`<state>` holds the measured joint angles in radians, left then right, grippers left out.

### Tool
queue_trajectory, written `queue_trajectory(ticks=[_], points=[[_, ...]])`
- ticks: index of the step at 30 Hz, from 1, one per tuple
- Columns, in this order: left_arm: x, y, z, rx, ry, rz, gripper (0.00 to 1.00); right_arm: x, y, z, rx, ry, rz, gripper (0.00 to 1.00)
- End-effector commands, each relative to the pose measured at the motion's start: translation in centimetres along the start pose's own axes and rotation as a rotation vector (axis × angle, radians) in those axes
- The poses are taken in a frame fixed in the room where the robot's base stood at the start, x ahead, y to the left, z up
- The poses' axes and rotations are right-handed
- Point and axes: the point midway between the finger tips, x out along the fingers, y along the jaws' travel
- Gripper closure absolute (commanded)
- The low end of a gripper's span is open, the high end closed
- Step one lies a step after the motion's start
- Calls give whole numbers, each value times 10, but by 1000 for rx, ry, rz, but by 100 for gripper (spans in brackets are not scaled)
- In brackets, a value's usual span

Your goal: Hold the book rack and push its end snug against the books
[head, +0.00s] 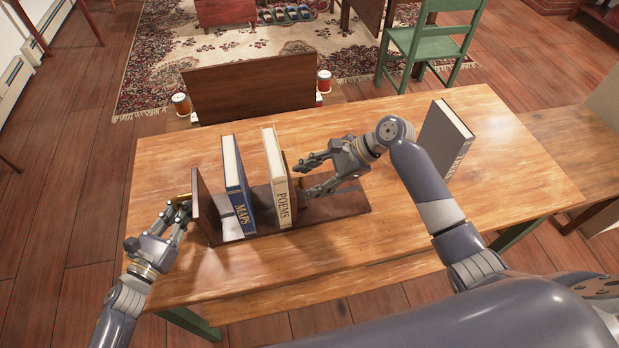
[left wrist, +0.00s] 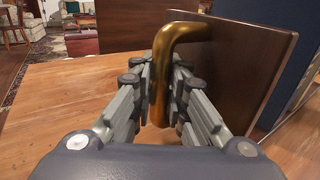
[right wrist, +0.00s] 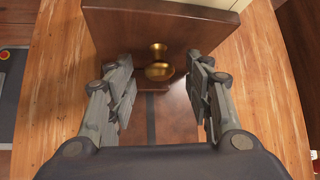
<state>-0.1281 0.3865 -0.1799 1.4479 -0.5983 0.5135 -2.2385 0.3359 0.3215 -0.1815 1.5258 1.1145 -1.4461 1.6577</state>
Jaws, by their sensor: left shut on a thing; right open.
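The book rack's brown base (head: 335,208) lies on the table. My left gripper (head: 180,206) is shut on the brass handle (left wrist: 162,85) of the rack's left end panel (head: 205,206). A blue MAPS book (head: 238,190) and a cream-edged POEMS book (head: 277,180) stand on the rack, with gaps between the left panel, MAPS and POEMS. The sliding end panel (right wrist: 150,28) is mostly hidden behind POEMS in the head view. My right gripper (head: 305,178) is open, its fingers either side of the panel's brass knob (right wrist: 158,70), apart from it.
A grey book (head: 446,140) stands upright at the table's right. Behind the table is a brown panel (head: 252,88) with small jars (head: 181,104) beside it. A green chair (head: 432,45) is farther back.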

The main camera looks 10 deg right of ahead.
Motion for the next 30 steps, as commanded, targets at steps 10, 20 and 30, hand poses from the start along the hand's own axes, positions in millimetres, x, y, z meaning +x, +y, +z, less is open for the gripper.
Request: queue_trajectory(ticks=[10, 20, 30], points=[[-1, 1, -1, -1, 2, 2, 100, -63, -1, -1, -1, 5, -3, 53], [-1, 1, -1, 0, 2, 2, 100, -112, -1, -1, 1, 0, -1, 53], [-1, 1, -1, 0, 2, 2, 100, -117, 0, 0, 0, -1, 0, 53]])
